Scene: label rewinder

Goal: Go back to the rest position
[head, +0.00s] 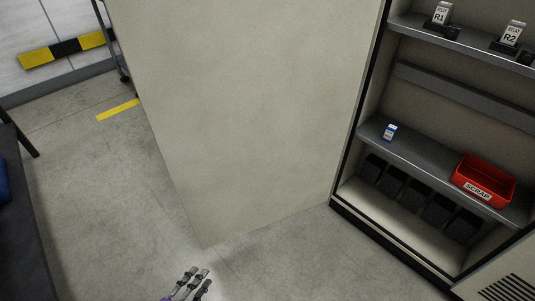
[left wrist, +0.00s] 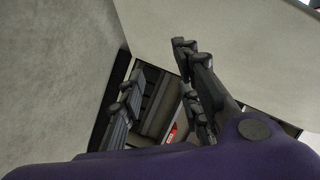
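My left gripper (head: 197,277) shows at the bottom edge of the head view, low over the grey floor and in front of the large beige panel. In the left wrist view its fingers (left wrist: 158,62) are spread apart with nothing between them. The cabinet's dark interior and a bit of red show beyond the fingers there. My right gripper is in neither view.
A beige panel (head: 245,105) stands beside the open cabinet. The cabinet's shelf (head: 425,172) bears a red SCRAP bin (head: 484,181) and a small blue-white box (head: 390,131). Relays R1 (head: 441,13) and R2 (head: 513,33) stand above. Floor (head: 110,190) at left is clear.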

